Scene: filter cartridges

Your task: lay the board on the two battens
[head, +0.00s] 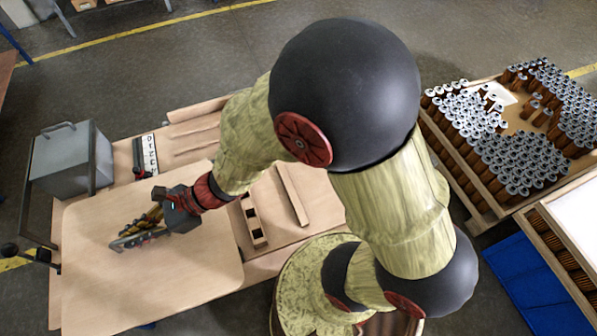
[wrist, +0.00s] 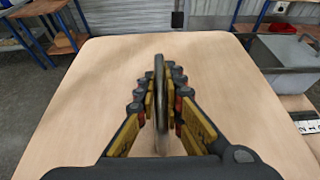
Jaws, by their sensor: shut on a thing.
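The board (head: 185,285) is a large pale wooden sheet with rounded corners; it fills much of the wrist view (wrist: 90,100). My gripper (head: 125,243) is over its middle. In the wrist view my gripper (wrist: 160,85) is shut on a thin upright piece (wrist: 159,65), seen edge-on, that looks like a handle on the board. A plain wooden batten (head: 293,195) lies right of the board. A second strip (head: 252,220) with dark square gaps lies nearly parallel, near the board's right edge. I cannot tell whether the board touches anything beneath.
A grey metal box (head: 72,160) stands behind the board at left, next to a numbered strip (head: 149,155). Thin wooden strips (head: 195,149) lie on the bench behind. Trays of filter cartridges (head: 530,165) stand at right. A blue panel (head: 530,280) is below them.

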